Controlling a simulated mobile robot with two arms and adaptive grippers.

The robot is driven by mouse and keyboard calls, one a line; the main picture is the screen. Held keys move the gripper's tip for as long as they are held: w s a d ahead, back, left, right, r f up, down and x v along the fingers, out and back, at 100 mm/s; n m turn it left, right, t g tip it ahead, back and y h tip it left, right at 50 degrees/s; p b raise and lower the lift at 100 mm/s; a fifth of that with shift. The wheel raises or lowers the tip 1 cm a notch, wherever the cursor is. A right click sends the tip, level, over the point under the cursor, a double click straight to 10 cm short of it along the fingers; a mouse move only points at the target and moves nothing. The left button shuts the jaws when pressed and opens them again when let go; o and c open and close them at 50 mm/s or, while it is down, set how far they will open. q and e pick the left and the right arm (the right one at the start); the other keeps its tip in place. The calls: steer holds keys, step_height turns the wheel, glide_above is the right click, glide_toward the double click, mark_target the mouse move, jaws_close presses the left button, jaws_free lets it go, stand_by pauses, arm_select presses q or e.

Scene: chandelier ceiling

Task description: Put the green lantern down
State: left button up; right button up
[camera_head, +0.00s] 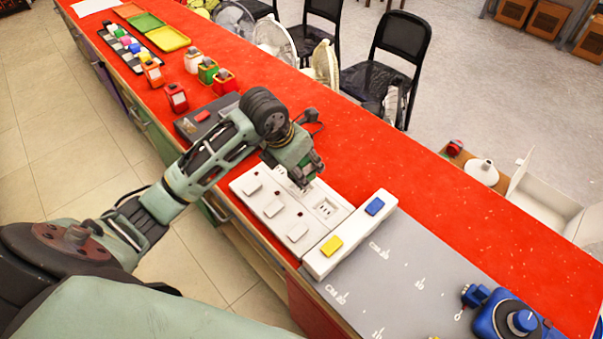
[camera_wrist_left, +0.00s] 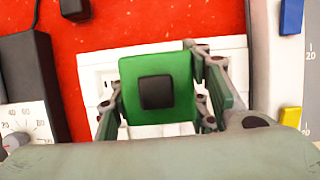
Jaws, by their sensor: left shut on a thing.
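My left gripper (camera_head: 303,180) is low over the white socket panel (camera_head: 272,212) on the red counter. In the left wrist view, its two fingers (camera_wrist_left: 160,100) are shut on a green lantern (camera_wrist_left: 157,70), seen from above as a green square with a black square in its middle. The lantern lies over the white panel (camera_wrist_left: 92,75); I cannot tell whether it touches it. In the head view my gripper hides most of it. Another green lantern (camera_head: 207,70) stands farther up the counter. My right gripper is not in view.
Red lanterns (camera_head: 177,97) and a white one (camera_head: 193,60) stand up the counter. A dark box (camera_head: 207,115) is left of the panel. A white strip (camera_head: 348,236) with yellow and blue blocks and a grey mat (camera_head: 400,285) are to the right. Red surface (camera_head: 440,205) behind is clear.

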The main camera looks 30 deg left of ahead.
arm_select(q)
step_height(320, 180, down, 3)
steer(key=shift+f+p, duration=0.1)
steer(key=shift+p, duration=0.45)
steer(key=shift+f, duration=0.35)
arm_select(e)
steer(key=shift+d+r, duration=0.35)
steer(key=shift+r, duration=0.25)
arm_select(q)
steer(key=shift+f, duration=0.1)
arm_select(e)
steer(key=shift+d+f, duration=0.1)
arm_select(q)
steer(key=o, duration=1.6)
steer(key=shift+c, duration=0.2)
